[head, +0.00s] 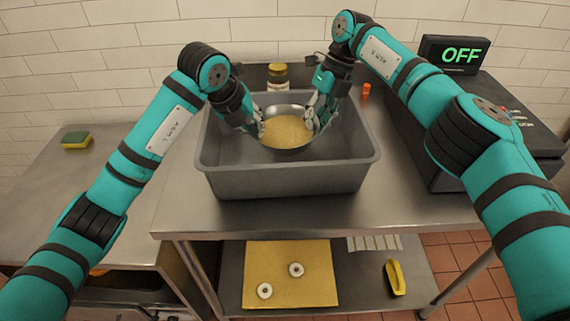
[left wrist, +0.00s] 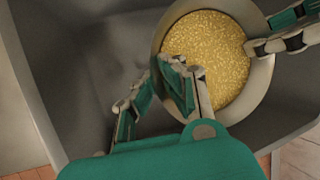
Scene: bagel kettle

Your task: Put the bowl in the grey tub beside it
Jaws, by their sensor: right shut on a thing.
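The metal bowl (head: 287,149), filled with yellow grains, is over the inside of the grey tub (head: 290,182). Whether it touches the tub floor cannot be told. The left wrist view also shows the bowl (left wrist: 262,85), upright or nearly so, with tub walls around it. My left gripper (head: 257,123) is at the bowl's left rim, its fingers close to the rim; whether they pinch it is unclear. My right gripper (head: 317,115) is shut on the bowl's right rim.
A jar (head: 278,76) and a small orange item (head: 366,91) stand behind the tub. A dark machine with an OFF display (head: 455,55) is at right. A sponge (head: 76,140) lies on the left counter. A lower shelf has a yellow board (head: 290,255) with two rings.

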